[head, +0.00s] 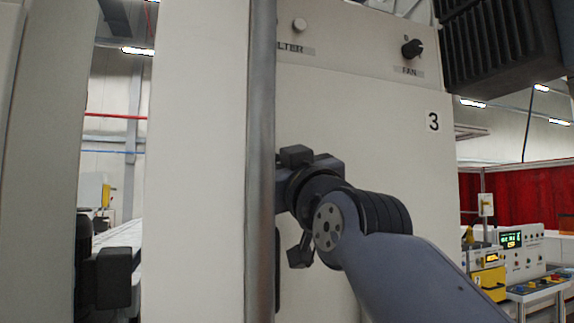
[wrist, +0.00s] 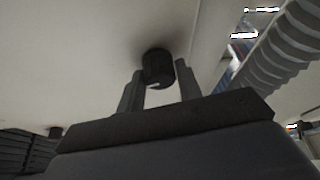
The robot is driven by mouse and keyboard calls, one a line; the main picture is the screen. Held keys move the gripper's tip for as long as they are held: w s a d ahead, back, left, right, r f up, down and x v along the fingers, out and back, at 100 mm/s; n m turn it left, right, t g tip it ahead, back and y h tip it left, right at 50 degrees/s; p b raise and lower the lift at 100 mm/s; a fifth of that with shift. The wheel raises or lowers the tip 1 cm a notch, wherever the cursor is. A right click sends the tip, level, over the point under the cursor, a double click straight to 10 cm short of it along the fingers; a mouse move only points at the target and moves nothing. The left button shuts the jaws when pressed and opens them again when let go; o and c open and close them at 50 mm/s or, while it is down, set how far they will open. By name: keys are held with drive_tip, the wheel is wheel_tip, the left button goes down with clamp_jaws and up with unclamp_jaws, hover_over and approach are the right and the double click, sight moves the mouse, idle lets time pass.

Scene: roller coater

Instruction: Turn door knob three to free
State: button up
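Door three (head: 380,150) is a cream panel with a black "3" at its upper right. In the wrist view a round black knob (wrist: 158,66) with a small white mark stands out from a pale panel. My gripper (wrist: 160,82) points at it, with one finger on each side and the fingertips close to its sides. The fingers are apart; I cannot tell whether they touch the knob. In the head view my wrist is in front of the door's left part, and the knob and fingertips are hidden.
A metal-edged upright (head: 260,160) stands close left of my wrist. A fan knob (head: 412,48) is above the door. A black fitting (head: 113,278) is at lower left. A dark ribbed housing (head: 500,45) hangs upper right. Control boxes (head: 515,265) stand at right.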

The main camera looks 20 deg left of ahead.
drive_tip(key=c, duration=0.5)
drive_tip(key=shift+c, duration=0.2)
drive_tip(key=shift+a+f+m+t+h+b, duration=0.15)
drive_tip(key=shift+m+t+h+b, duration=0.3)
drive_tip(key=shift+m+b, duration=0.4)
drive_tip(key=shift+f+m+b, duration=0.1)
drive_tip(key=shift+m+b, duration=0.55)
drive_tip(key=shift+m, duration=0.1)
drive_tip(key=shift+m+t+h+b, duration=0.35)
drive_tip(key=shift+m+t+b, duration=0.1)
drive_tip(key=shift+m, duration=0.05)
drive_tip(key=shift+r, duration=0.25)
drive_tip(key=o, duration=1)
